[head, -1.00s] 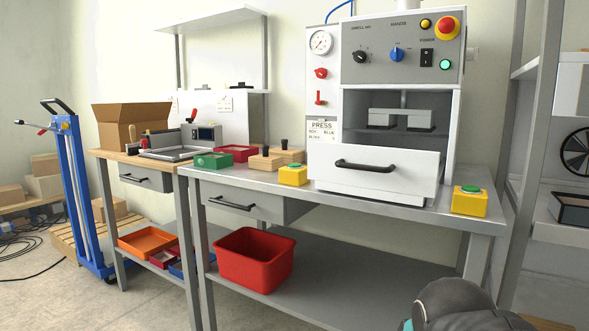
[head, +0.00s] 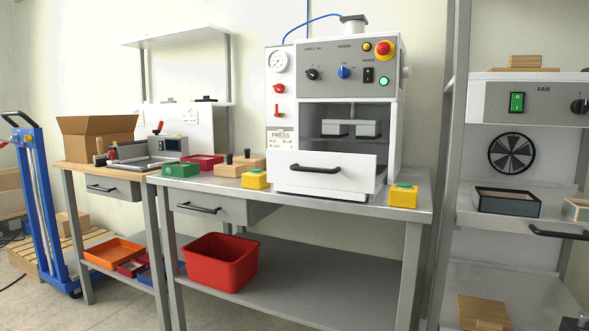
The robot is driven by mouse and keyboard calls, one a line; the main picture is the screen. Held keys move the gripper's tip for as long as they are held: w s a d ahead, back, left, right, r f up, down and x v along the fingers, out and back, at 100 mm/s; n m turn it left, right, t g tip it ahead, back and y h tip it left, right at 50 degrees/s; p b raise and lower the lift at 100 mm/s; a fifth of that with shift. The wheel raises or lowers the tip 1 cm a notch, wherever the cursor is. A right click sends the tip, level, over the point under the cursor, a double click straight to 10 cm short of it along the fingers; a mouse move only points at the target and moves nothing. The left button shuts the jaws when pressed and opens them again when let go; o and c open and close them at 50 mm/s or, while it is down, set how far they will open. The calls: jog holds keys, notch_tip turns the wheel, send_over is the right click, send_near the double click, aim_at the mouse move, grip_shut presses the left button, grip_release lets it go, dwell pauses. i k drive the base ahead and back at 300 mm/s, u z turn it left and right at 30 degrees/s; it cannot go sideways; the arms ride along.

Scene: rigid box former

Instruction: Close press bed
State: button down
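The press (head: 390,120) stands on the grey bench, with its control panel on top and an open chamber below. Its bed has a white front panel (head: 345,178) with a black bar handle (head: 315,169). The bed front appears to stand forward of the housing, so the bed looks pulled out. A grey pressing block (head: 351,128) shows in the chamber above it. What lies in the bed is hidden behind the front panel. My gripper is not in view.
Yellow button boxes with green tops stand left (head: 255,181) and right (head: 403,197) of the bed. Wooden blocks (head: 240,167) lie further left. A red bin (head: 219,264) sits on the lower shelf. A fan rack (head: 512,152) stands at right. Floor in front is mostly out of view.

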aim_at(351, 177)
jog(key=z, duration=0.1)
jog(key=i, duration=1.3)
jog(key=u, duration=0.4)
